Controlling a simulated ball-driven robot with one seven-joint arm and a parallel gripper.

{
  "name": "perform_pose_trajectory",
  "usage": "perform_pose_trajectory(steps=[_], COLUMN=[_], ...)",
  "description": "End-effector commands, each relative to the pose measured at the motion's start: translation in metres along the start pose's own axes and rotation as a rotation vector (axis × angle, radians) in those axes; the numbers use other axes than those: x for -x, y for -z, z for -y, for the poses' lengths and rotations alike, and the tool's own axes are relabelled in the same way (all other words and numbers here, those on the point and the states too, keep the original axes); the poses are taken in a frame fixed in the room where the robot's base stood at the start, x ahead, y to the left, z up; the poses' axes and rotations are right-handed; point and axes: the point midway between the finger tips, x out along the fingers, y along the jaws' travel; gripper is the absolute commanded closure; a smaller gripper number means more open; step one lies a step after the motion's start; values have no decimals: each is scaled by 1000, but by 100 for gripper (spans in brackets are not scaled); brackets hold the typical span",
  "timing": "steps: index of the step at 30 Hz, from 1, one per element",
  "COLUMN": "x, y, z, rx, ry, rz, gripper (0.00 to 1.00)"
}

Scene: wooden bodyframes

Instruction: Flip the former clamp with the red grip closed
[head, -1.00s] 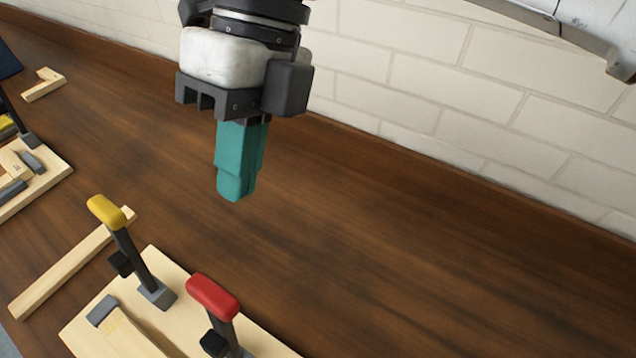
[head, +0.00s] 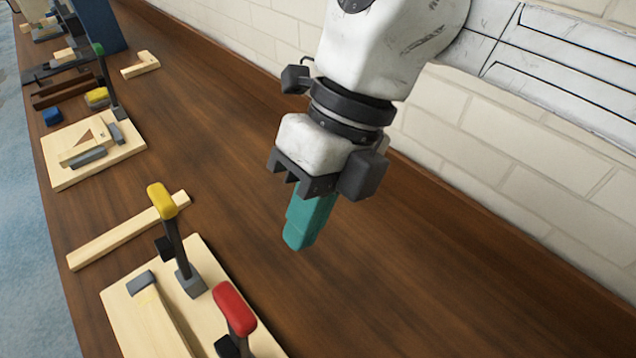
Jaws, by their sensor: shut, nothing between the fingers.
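The clamp with the red grip (head: 235,308) stands upright on a pale wooden board (head: 118,306) at the bottom of the view. Its lever is raised, and its base is cut off by the lower edge. A second clamp with a yellow grip (head: 161,201) also stands upright on the same board, to the left. My gripper (head: 297,243) has teal fingers pointing down, shut and empty. It is above the brown table, behind and right of the red grip, apart from both clamps.
A wooden strip (head: 120,236) lies left of the yellow clamp. Farther left are another board (head: 62,178) with a green-gripped clamp (head: 99,50), a small wooden corner piece (head: 140,66) and a blue block (head: 52,116). A brick wall (head: 520,160) runs behind the table. The table's middle is bare.

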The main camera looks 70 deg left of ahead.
Motion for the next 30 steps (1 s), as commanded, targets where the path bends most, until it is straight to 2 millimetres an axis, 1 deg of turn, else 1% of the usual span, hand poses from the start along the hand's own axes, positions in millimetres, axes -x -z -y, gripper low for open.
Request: perform_pose_trajectory(steps=[3, 8, 9, 12, 16, 21, 30], x=[-23, -53, -50, -54, -59, -62, -62], y=[0, 0, 0, 0, 0, 0, 0], z=[-2, -2, -12, -24, -34, -39, -39], rx=[3, 2, 5, 4, 2, 0, 0], ry=[-3, -3, -1, -1, 0, 0, 1], rz=[-2, 0, -1, -1, 0, 0, 1], gripper=[100, 100, 100, 100, 100, 100, 100])
